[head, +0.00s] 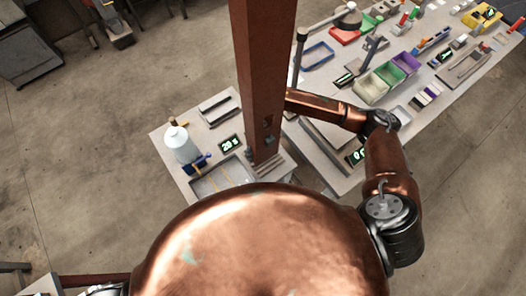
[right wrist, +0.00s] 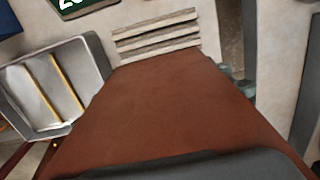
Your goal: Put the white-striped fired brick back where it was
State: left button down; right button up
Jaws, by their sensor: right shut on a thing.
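In the right wrist view a long red-brown fired brick (right wrist: 165,105) fills the middle and narrows away from me. My right gripper (right wrist: 190,166) shows as a dark grey edge at the bottom and is shut on it. No white stripes show on the near face. Pale slats (right wrist: 157,36) lie at the brick's far end; I cannot tell whether brick and slats touch. They also show in the head view (head: 272,167). In the head view a rust-brown upright beam (head: 264,60) hides the end of my right arm. My left gripper is out of view.
The left table holds a white bottle (head: 180,145), a lit display (head: 229,144) and a shallow metal tray (head: 222,180), left of the slats. The right table carries coloured bins (head: 388,74), a blue-rimmed tray (head: 317,56), a thin pole and many small items. A gap separates the tables.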

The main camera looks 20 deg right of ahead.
aim_at(263, 152)
jog(key=shift+w+d+f, duration=0.15)
jog(key=shift+w+f, duration=0.1)
jog(key=shift+f, duration=0.15)
notch_tip(263, 152, down, 3)
jog(key=shift+f, duration=0.2)
jog(key=o, duration=1.5)
jog(key=shift+o, duration=0.2)
jog(key=shift+r, duration=0.15)
